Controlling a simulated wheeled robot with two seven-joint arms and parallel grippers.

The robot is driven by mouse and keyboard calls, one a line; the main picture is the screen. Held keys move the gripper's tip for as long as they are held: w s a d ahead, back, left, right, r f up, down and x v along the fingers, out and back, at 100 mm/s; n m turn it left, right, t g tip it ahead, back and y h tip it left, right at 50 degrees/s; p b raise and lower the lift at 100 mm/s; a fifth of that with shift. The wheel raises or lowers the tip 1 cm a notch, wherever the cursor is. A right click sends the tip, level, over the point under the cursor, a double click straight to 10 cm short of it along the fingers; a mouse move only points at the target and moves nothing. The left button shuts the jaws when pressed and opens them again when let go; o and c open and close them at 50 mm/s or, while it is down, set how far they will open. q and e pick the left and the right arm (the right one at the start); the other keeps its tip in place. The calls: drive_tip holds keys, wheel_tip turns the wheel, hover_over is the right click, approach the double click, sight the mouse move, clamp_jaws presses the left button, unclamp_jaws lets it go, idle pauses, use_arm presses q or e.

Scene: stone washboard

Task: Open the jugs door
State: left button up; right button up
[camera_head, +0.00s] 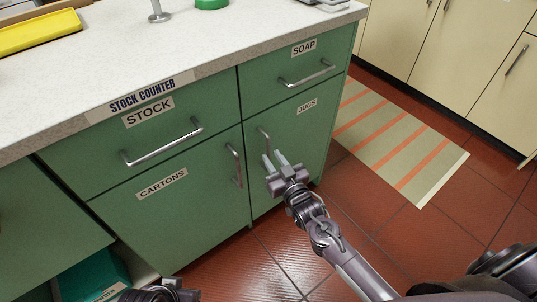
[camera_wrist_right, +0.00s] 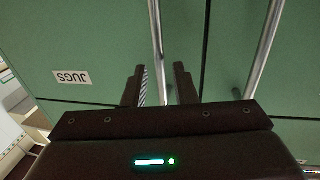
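The green door labelled JUGS (camera_head: 300,140) is closed, under the SOAP drawer (camera_head: 295,82). Its upright metal handle (camera_head: 264,138) is near the door's left edge. My right gripper (camera_head: 275,160) is in front of this door, at the handle's lower part. In the right wrist view, the open fingers (camera_wrist_right: 160,85) have the handle bar (camera_wrist_right: 158,40) between them, with gaps at both sides. The JUGS label (camera_wrist_right: 71,77) shows there too. A dark part of my left arm or gripper (camera_head: 170,291) shows at the bottom edge; its fingers cannot be made out.
The CARTONS door (camera_head: 180,215) is closed, and its handle (camera_head: 234,165) stands close left of the JUGS handle. A speckled counter (camera_head: 200,50) is above. Red tiled floor (camera_head: 300,235) and a striped mat (camera_head: 395,140) are to the right. A green bin (camera_head: 90,275) is at lower left.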

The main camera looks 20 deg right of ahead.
sight(269, 153)
drive_tip(key=shift+w+a+b, duration=0.15)
drive_tip(key=shift+w, duration=0.75)
drive_tip(key=shift+w+a+b, duration=0.1)
drive_tip(key=shift+w+b, duration=0.05)
drive_tip(key=shift+w, duration=0.7)
drive_tip(key=shift+c, duration=0.2)
clamp_jaws()
